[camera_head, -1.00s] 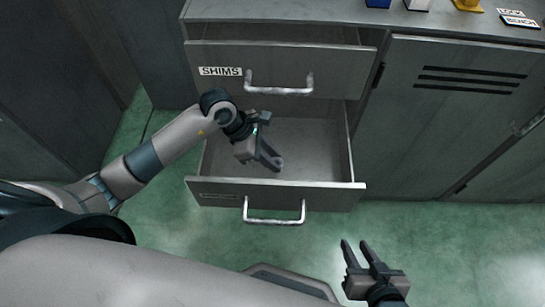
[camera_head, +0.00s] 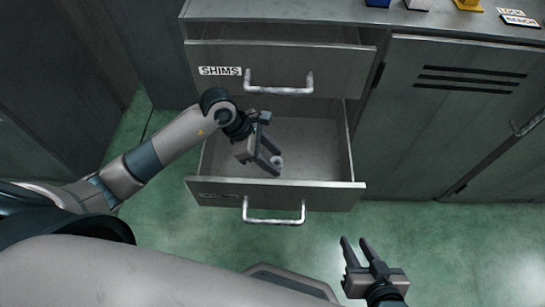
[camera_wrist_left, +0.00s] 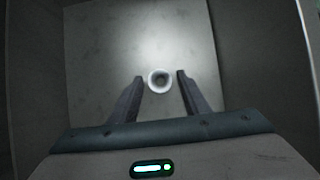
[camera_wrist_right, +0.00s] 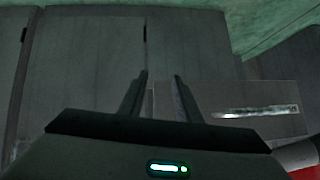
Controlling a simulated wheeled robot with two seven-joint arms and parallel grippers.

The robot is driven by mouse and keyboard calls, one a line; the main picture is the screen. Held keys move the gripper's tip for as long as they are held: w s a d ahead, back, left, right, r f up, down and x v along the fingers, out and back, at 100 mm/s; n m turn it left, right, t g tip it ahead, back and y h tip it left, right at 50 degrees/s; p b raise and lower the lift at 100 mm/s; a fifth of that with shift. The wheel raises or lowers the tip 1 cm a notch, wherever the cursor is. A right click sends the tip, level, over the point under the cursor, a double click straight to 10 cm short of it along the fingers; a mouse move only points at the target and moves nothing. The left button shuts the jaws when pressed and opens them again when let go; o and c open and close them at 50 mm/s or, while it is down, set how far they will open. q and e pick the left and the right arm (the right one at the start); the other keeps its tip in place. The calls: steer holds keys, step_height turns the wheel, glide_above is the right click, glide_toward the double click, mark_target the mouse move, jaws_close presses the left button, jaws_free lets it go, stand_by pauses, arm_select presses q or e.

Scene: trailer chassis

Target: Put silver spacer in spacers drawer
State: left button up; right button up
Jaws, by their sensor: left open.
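The silver spacer (camera_head: 277,160) is a small ring inside the open lower drawer (camera_head: 318,165). In the left wrist view the spacer (camera_wrist_left: 160,81) shows as a round ring with a dark hole, between and just beyond the fingertips. My left gripper (camera_head: 275,163) is open over the drawer, its fingers on either side of the spacer without visible grip; it also shows in the left wrist view (camera_wrist_left: 160,76). Whether the spacer touches the drawer floor is hard to tell. The lower drawer's label is too dark to read. My right gripper (camera_head: 357,243) is open and empty in front of the cabinet.
The drawer labelled SHIMS (camera_head: 220,71) above is partly open. The bench top (camera_head: 300,10) holds a blue block (camera_head: 378,3), a yellow object (camera_head: 468,4) and a label plate (camera_head: 520,19). A vented cabinet door (camera_head: 455,110) stands to the right. The green floor is clear.

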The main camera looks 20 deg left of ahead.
arm_select(q)
steer(key=shift+a+r, duration=0.15)
steer(key=shift+r, duration=0.2)
steer(key=p+v, duration=0.1)
steer(key=v, duration=1)
steer(key=shift+r, duration=0.2)
arm_select(e)
steer(key=shift+s+d+f+g+h, duration=0.4)
steer(key=shift+s+d+f+g, duration=0.45)
steer(key=shift+s, duration=0.2)
arm_select(q)
steer(key=shift+s, duration=0.1)
arm_select(e)
steer(key=shift+a, duration=0.1)
